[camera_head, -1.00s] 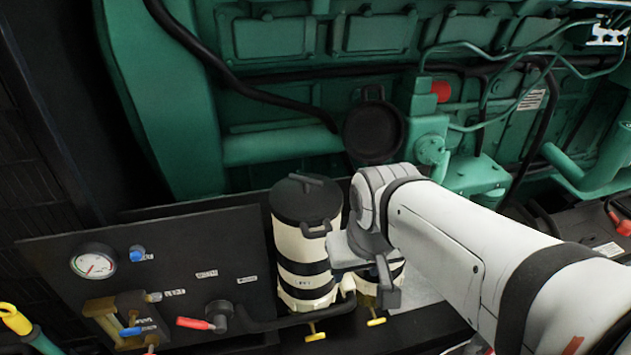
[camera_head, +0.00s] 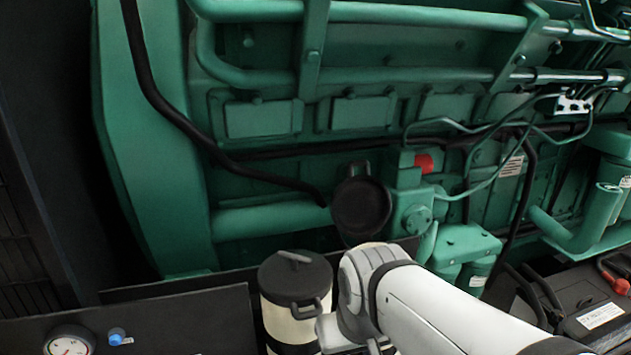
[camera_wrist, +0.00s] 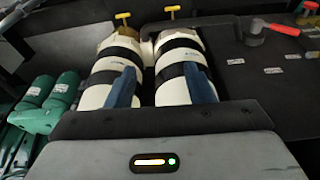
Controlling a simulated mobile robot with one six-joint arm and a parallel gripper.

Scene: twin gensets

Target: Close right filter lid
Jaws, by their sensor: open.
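The right filter's round black lid (camera_head: 361,205) stands open, tipped up against the green engine. The right filter body is mostly hidden behind my arm in the head view. In the wrist view it appears as the left striped canister (camera_wrist: 113,68). The left filter (camera_head: 290,328) has its black lid (camera_head: 295,277) shut, with a handle at the front. It is the right canister (camera_wrist: 179,65) in the wrist view. My gripper (camera_wrist: 161,88) is open and empty, its two dark blue fingers apart in front of the canisters. In the head view its fingertips are out of sight.
A black panel (camera_head: 180,320) with a gauge (camera_head: 70,342) stands at left. Its red-handled valve (camera_wrist: 285,29) shows in the wrist view. Green pipes and the engine block (camera_head: 265,118) lie behind. A black battery (camera_head: 585,300) is at right.

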